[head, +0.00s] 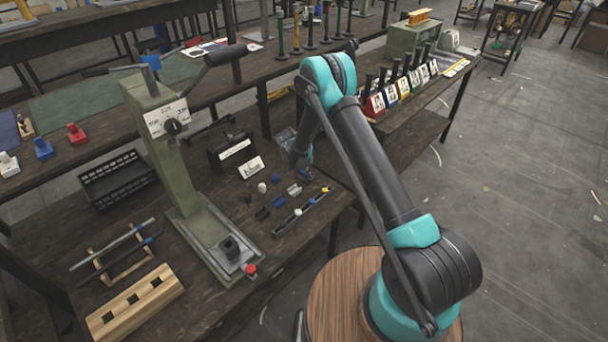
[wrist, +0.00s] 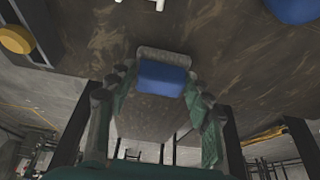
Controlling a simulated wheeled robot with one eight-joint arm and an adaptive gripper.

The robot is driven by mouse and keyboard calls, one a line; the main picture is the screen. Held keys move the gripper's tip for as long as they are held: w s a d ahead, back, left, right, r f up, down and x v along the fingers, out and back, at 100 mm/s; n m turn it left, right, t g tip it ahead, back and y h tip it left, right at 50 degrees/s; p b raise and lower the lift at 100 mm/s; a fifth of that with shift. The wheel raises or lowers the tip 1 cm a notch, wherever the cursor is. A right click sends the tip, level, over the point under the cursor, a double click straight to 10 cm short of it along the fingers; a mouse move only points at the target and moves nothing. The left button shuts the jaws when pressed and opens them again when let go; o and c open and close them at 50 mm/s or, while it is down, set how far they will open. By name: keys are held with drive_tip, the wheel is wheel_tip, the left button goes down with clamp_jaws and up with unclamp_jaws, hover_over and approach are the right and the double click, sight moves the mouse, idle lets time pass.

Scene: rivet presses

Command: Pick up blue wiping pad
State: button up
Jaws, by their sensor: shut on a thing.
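The blue wiping pad (wrist: 162,78) sits between the two fingers of my gripper (wrist: 160,90) in the wrist view. A grey rounded piece lies along its upper edge, and I cannot tell whether it belongs to the pad. The fingers are shut on the pad from both sides. In the head view my gripper (head: 304,168) is low over the right end of the workbench, and a small bit of blue shows at its tip. My arm hides part of that area. I cannot tell whether the pad touches the bench top.
A green rivet press (head: 165,130) stands left of my gripper. Small blue, white and dark parts and a long dark holder (head: 300,212) lie nearby on the bench. A wooden block (head: 135,305) lies at the front left.

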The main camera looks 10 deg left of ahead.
wheel_tip(320, 180, up, 19)
idle(0.4)
